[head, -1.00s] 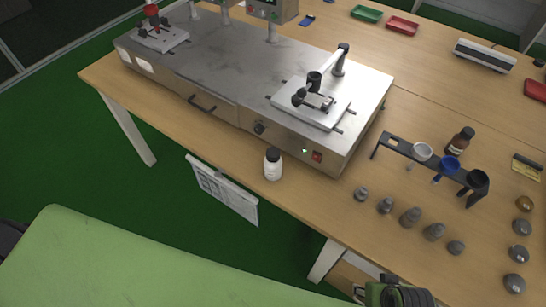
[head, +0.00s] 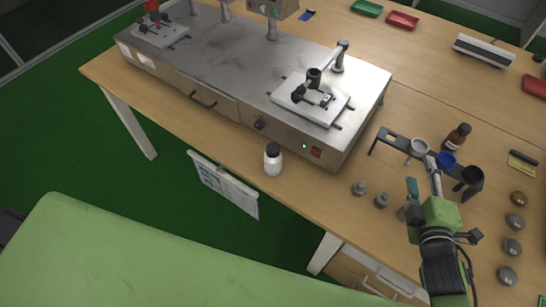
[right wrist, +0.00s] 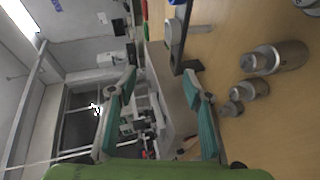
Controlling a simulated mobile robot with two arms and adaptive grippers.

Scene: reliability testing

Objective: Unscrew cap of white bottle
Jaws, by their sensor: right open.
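The white bottle (head: 273,162) stands upright on the wooden table, close to its front edge, in the head view. Its black cap (head: 273,149) is on top. My right gripper (head: 421,170) is over the table at the right, well apart from the bottle. It is open and empty; its two teal fingers are spread wide in the right wrist view (right wrist: 160,110). The bottle cannot be made out in the right wrist view. My left gripper is not in view.
A metal test bench (head: 228,70) stands behind the bottle. Several grey weights (head: 381,200) and a black rack with cups (head: 387,134) stand near my right gripper, with a brown bottle (head: 457,138) behind. The table around the white bottle's left is clear.

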